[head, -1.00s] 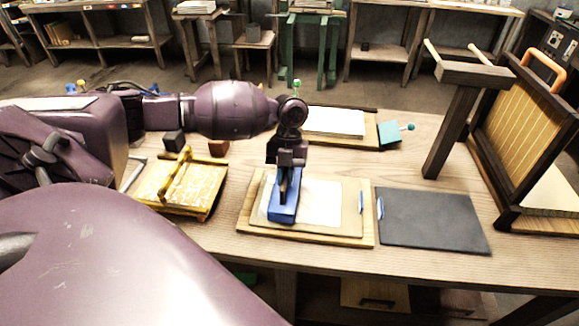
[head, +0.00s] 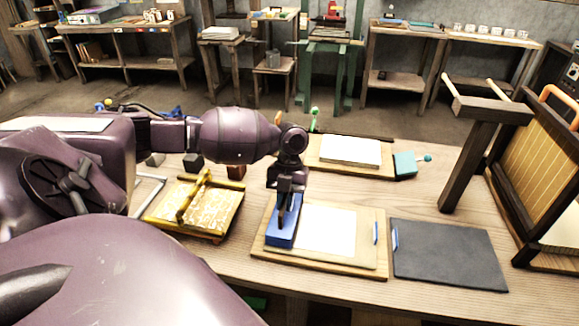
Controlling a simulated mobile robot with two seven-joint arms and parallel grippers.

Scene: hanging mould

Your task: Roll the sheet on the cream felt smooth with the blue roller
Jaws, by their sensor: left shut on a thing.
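My left gripper (head: 288,195) is shut on the blue roller (head: 283,230), holding it from above. The roller lies over the left part of a white sheet (head: 328,231). The sheet lies on the cream felt (head: 368,250), which rests on a wooden board. The right part of the sheet is uncovered and looks flat; its left edge is hidden by the roller. Whether the roller presses on the sheet cannot be told. My right gripper is not in view.
Right of the felt lies a dark grey mat (head: 448,256). To the left is a yellow patterned frame (head: 200,206). Behind are a white paper stack (head: 350,151) and a teal block (head: 404,165). A dark wooden post (head: 465,165) and a slatted mould (head: 540,150) stand at the right.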

